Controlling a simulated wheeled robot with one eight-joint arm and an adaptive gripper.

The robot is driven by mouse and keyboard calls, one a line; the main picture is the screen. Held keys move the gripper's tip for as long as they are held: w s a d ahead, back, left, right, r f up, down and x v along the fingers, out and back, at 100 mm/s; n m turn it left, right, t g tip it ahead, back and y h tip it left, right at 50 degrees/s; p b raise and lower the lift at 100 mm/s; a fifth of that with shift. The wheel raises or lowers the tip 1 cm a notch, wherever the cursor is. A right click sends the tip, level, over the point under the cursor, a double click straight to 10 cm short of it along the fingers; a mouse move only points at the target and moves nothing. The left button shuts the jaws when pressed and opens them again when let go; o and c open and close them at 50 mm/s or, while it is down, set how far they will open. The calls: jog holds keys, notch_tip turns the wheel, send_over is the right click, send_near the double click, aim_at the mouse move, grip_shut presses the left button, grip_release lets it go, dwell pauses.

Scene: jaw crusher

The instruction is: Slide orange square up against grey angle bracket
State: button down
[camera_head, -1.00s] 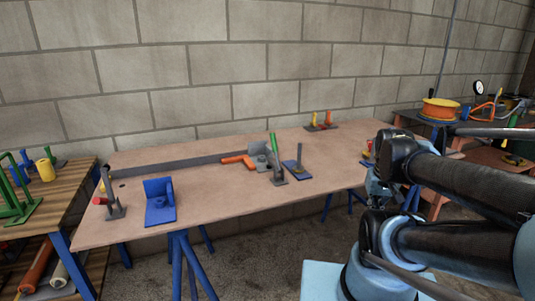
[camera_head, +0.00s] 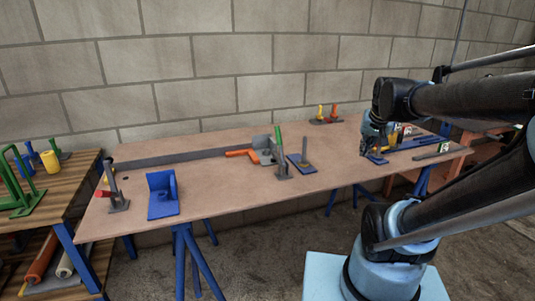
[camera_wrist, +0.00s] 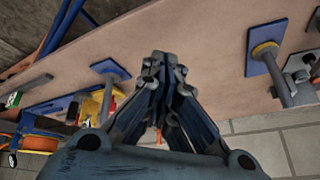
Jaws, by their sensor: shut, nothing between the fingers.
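The orange square (camera_head: 241,153) is an L-shaped piece lying flat near the middle of the table. The grey angle bracket (camera_head: 264,145) stands just to its right, behind a grey tool with a green handle; whether the two touch is hard to tell. My gripper (camera_head: 371,151) is over the right part of the table, well to the right of both. In the wrist view, my gripper (camera_wrist: 163,62) has its fingertips together, with nothing between them. Grey metal parts, perhaps the bracket (camera_wrist: 300,68), show at that view's right edge. I cannot make out the orange square there.
A blue plate with a grey post (camera_head: 302,161) stands between my gripper and the bracket. A blue angle bracket (camera_head: 161,194) sits at the front left. A long grey bar (camera_head: 180,156) lies along the back. Tools crowd the right end; the front middle is clear.

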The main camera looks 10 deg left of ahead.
jog(key=w+a+r+m+g+y, duration=0.1)
jog(key=w+a+r+m, duration=0.15)
jog(key=w+a, duration=0.35)
jog(key=m+g, duration=0.6)
jog(key=m, duration=0.1)
send_over(261, 160)
jog(key=w+d, duration=0.3)
jog(key=d, duration=0.1)
notch_tip(261, 160, down, 2)
jog(key=shift+n, duration=0.25)
jog(key=f, duration=0.3)
jog(key=s+a+f, duration=0.1)
jog(key=f, duration=0.2)
jog(key=a+f, duration=0.1)
jog(key=f, duration=0.2)
jog(key=shift+s+f, duration=0.15)
jog(key=shift+s+a, duration=0.6)
jog(key=shift+a, duration=0.1)
